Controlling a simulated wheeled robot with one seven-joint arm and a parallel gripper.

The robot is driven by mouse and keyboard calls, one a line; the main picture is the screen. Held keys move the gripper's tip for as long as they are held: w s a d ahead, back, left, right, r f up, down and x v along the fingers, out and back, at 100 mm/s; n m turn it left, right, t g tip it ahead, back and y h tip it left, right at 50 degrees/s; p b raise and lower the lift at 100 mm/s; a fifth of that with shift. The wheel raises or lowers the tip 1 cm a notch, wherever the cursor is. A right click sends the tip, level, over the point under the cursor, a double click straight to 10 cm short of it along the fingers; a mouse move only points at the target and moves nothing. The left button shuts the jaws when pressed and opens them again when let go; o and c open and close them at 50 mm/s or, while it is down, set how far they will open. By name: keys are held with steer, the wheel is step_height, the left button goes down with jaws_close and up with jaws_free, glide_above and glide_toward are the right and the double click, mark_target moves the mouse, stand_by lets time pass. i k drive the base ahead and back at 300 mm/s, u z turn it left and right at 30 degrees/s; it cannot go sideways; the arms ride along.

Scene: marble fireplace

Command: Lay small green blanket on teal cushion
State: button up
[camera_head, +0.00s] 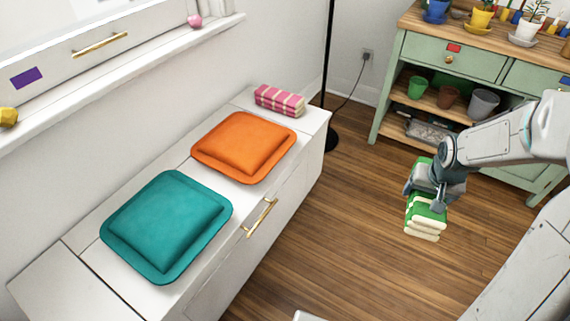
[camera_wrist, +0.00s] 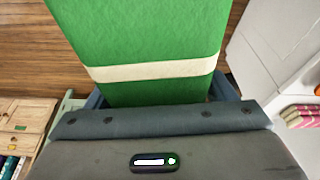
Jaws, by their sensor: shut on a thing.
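The small green blanket (camera_head: 425,222) is folded, with cream stripes. My gripper (camera_head: 432,197) is shut on it and holds it in the air over the wooden floor, right of the bench. The blanket (camera_wrist: 145,35) fills the top middle of the wrist view; the fingertips are mostly hidden there. The teal cushion (camera_head: 165,225) lies flat on the near part of the white bench, with nothing on it. The blanket is well apart from the cushion.
An orange cushion (camera_head: 243,146) and a folded pink striped blanket (camera_head: 279,100) lie farther along the white bench (camera_head: 85,242). A green potting table (camera_head: 385,97) with pots stands at the back right. A black lamp pole (camera_head: 328,70) stands behind the bench's far end. Open floor lies between.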

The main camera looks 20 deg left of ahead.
mark_target(162, 210)
steer(key=i, duration=1.05)
steer(key=u, duration=2.75)
steer(key=i, duration=0.5)
